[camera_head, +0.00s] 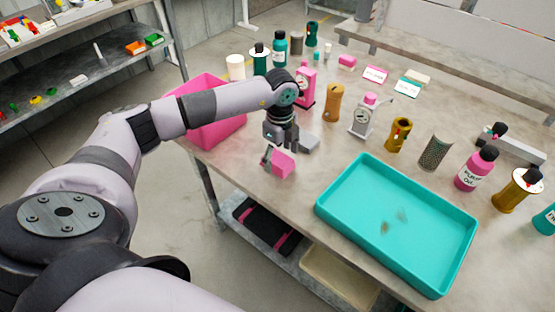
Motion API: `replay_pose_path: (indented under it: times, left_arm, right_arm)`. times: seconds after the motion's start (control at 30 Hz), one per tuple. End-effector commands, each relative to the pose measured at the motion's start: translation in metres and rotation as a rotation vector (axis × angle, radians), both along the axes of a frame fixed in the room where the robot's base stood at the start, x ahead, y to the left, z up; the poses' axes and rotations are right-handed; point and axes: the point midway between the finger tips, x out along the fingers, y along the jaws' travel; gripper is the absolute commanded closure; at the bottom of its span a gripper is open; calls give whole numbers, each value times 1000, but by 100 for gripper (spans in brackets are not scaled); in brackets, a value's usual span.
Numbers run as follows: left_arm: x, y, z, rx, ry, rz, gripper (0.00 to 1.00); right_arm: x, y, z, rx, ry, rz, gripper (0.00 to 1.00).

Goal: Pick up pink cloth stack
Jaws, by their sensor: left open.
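A small pink block-shaped stack (283,164), which looks like the pink cloth stack, is at the table's near left edge. My left gripper (284,150) points down right at it, with its jaws open. The stack shows just below and between the fingers; I cannot tell whether a finger touches it. The gripper body hides part of its upper side. My right gripper is not in view.
A pink bin (215,135) stands left of the gripper, partly behind my arm. A teal tray (335,208) lies to the right. Bottles, pump parts and a pink gauge-like device (306,88) stand behind. A lower shelf (290,262) holds dark and pink items.

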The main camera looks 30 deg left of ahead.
Motion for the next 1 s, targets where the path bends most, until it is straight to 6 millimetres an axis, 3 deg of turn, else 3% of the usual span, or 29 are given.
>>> replay_pose_path:
  times: [0.17,0.4,1.0]
  left_arm:
    - [0,0,-19,-1,0,0,27]
    - [0,0,-21,0,-1,-1,27]
    - [1,0,-21,-1,-2,-1,66]
  right_arm:
    - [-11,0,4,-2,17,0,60]
    - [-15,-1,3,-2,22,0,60]
    - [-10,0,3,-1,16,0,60]
